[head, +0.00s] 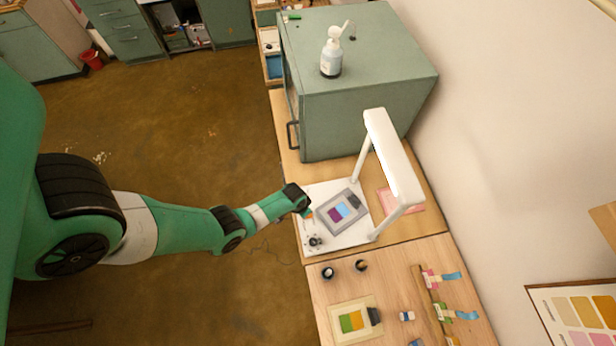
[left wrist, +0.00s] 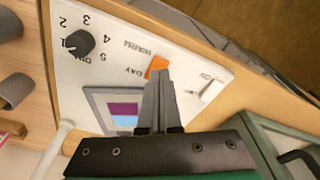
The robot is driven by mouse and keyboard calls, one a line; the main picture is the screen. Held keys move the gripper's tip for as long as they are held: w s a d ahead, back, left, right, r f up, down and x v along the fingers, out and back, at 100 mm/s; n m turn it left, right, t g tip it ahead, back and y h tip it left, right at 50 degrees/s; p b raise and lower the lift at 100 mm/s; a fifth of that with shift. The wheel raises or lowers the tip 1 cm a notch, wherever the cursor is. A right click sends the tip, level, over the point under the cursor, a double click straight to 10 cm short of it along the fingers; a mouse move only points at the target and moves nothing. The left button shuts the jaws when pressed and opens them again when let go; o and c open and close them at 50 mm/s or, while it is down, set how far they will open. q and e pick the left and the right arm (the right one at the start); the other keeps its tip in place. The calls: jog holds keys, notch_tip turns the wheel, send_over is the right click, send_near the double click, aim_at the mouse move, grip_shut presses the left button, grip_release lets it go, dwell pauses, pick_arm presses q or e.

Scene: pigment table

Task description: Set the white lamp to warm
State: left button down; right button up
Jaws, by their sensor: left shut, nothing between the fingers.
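The white lamp (head: 394,160) stands on the wooden bench, its light bar raised over a white base (head: 347,241). In the left wrist view, the base (left wrist: 75,95) carries a black numbered dial (left wrist: 78,43), an orange switch (left wrist: 157,64) beside the labels DAY and WARM, and a white switch (left wrist: 211,90) marked ON. I cannot tell which label the orange switch is set to. My left gripper (head: 307,213) is shut and empty at the base's left edge. In the wrist view its fingertips (left wrist: 161,76) are at the orange switch, partly covering it; contact is unclear. My right gripper is out of view.
A grey-framed colour sample (head: 342,207) lies on the lamp base. A green cabinet (head: 360,105) with a bottle (head: 331,58) on top stands behind. Small black pots (head: 328,272) and a colour tray (head: 336,312) are in front. Open floor lies left of the bench.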

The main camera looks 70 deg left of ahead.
pick_arm(q)
jog(key=shift+f+b, duration=0.9)
dwell(0.3)
dwell(0.4)
